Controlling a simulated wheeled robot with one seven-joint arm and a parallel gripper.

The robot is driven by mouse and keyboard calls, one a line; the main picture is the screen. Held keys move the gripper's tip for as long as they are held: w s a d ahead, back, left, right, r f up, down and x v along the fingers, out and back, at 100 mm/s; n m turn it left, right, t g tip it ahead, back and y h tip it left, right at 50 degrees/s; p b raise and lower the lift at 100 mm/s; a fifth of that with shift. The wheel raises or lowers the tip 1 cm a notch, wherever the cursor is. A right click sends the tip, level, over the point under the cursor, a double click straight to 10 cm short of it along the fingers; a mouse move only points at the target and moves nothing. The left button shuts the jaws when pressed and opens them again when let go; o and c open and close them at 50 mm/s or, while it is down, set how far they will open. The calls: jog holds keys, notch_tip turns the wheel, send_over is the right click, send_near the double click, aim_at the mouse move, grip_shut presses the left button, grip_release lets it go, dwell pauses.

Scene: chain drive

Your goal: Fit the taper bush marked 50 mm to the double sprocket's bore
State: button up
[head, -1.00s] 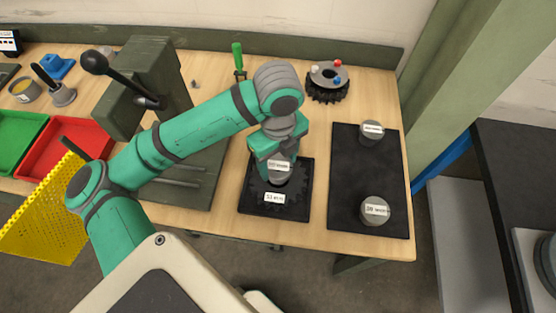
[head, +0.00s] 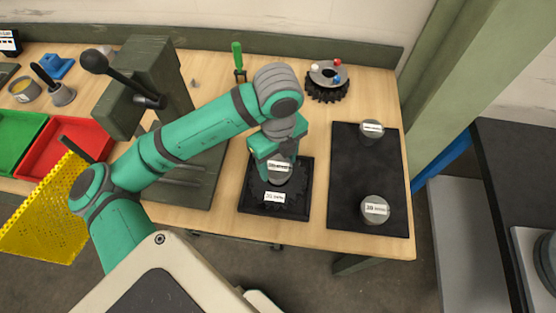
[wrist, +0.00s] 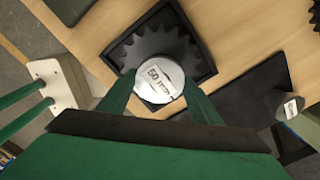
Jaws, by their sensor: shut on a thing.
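My gripper (head: 277,168) is shut on a grey taper bush (head: 281,177) with a white label on its top. In the wrist view the bush (wrist: 159,78) reads 50 mm and sits between the two fingers. The dark toothed sprocket (wrist: 150,45) lies in a square black tray (wrist: 197,28) under the bush. The bush covers the sprocket's middle, so the bore is hidden. I cannot tell whether the bush is touching the sprocket. A white label (head: 274,197) shows at the sprocket's near side in the head view.
A black mat (head: 345,170) at the right holds two other labelled bushes, one at the back (head: 372,128) and one in front (head: 375,208). A dark toothed part (head: 327,88) with coloured knobs and a green-handled tool (head: 238,58) stand behind. A green press (head: 155,90) stands left.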

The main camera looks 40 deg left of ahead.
aim_at(278, 166)
jog(key=shift+f, duration=2.15)
jog(key=o, duration=1.6)
jog(key=shift+f, duration=0.1)
notch_tip(278, 166, up, 11)
jog(key=shift+f, duration=0.1)
